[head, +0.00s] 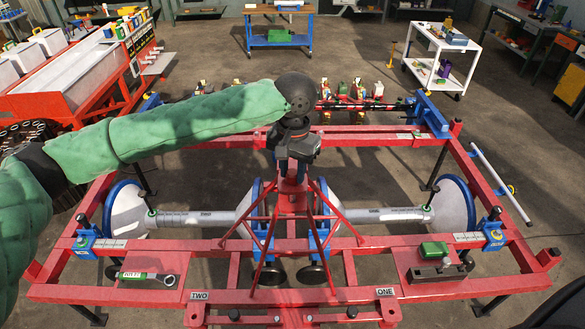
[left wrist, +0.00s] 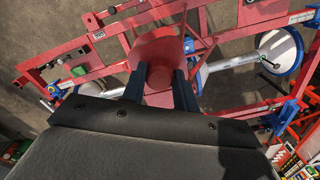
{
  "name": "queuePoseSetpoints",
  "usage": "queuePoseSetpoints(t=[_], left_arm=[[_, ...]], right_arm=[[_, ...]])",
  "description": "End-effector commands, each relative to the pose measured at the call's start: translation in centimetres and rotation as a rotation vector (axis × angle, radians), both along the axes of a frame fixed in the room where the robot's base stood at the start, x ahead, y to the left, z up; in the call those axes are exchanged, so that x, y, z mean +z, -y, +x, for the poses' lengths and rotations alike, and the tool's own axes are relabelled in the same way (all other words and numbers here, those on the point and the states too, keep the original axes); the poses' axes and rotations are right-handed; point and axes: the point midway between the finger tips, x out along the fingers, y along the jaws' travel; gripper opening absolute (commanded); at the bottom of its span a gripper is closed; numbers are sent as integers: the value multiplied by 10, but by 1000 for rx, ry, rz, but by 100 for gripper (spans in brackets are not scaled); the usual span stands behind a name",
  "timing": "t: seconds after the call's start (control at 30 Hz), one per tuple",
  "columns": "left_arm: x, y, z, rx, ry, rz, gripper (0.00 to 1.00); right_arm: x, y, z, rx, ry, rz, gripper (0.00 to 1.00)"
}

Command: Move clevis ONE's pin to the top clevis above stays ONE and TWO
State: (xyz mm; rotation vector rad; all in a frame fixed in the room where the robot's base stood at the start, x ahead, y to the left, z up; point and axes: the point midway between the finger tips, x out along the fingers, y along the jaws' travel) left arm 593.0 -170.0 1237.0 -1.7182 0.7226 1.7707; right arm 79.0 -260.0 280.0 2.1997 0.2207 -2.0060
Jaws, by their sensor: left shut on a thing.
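My left gripper (head: 292,158) reaches in from the left and is over the top of the red central A-shaped stand. In the left wrist view its two dark fingers (left wrist: 160,88) are shut on a red rounded piece (left wrist: 158,52). I cannot tell whether this piece is the pin or part of the top clevis, which the gripper hides in the head view. The sloping red stays (head: 322,215) run down from the stand. Plates marked ONE (head: 386,291) and TWO (head: 199,295) are on the front beam. No separate pin can be made out there. My right gripper is not in view.
A red frame (head: 440,290) surrounds the stand. Grey tubes with white discs (head: 453,207) lie either side. A ratchet wrench (head: 150,278) lies front left, and a green box (head: 434,250) stands front right. A white cart (head: 440,60) and blue bench (head: 277,35) stand behind.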

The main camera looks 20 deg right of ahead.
Motion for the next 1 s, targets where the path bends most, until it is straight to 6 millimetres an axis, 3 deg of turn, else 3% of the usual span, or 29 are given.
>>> queuePoseSetpoints(t=[0.17,0.2,0.33,0.73,1.0], left_arm=[[-2,0,0,0,-1,1,0],[-2,0,0,0,-2,2,31],[-2,0,0,0,-1,1,55],[4,0,0,0,0,0,55],[43,2,2,0,1,0,55]], right_arm=[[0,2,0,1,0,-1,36],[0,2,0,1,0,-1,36],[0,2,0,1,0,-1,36],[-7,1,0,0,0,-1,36],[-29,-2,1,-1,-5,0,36]])
